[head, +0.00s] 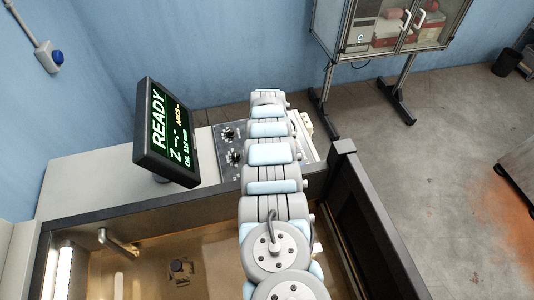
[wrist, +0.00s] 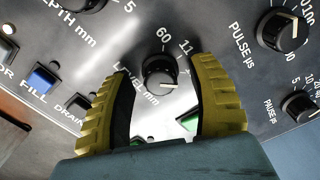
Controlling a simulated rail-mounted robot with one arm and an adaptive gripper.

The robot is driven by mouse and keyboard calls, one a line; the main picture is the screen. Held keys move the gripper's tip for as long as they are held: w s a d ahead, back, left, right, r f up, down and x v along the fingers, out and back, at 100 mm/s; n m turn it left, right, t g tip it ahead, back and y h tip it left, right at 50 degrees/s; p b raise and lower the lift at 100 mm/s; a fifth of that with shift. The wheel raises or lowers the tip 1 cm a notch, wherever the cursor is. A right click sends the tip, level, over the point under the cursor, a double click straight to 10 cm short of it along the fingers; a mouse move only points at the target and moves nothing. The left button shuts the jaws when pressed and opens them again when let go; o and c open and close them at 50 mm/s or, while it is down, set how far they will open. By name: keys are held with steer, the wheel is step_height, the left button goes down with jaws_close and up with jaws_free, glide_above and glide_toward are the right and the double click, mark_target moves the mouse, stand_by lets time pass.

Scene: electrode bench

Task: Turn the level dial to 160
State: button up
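The level dial (wrist: 160,72) is a round black knob on the grey panel in the wrist view, with "LEVEL mm" printed below it. The marks 60 and a partly hidden 11_ show above it. A light pointer line shows on its lower right part, but its exact reading is unclear. My gripper (wrist: 161,80) is open, with one yellow ribbed finger on each side of the dial. I cannot tell whether either finger touches it. In the head view my arm hides the gripper and the level dial.
The depth dial (wrist: 84,4), pulse dial (wrist: 284,30) and pause dial (wrist: 299,106) surround the level dial. A blue fill button (wrist: 43,77) is at the left. The display (head: 167,135) reads READY, with a small oil line that looks like 110 mm. An open tank (head: 150,262) lies in front.

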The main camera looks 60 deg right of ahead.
steer(key=shift+r, duration=0.15)
step_height(320, 180, up, 12)
stand_by(0.9)
steer(key=shift+f, duration=0.2)
stand_by(0.4)
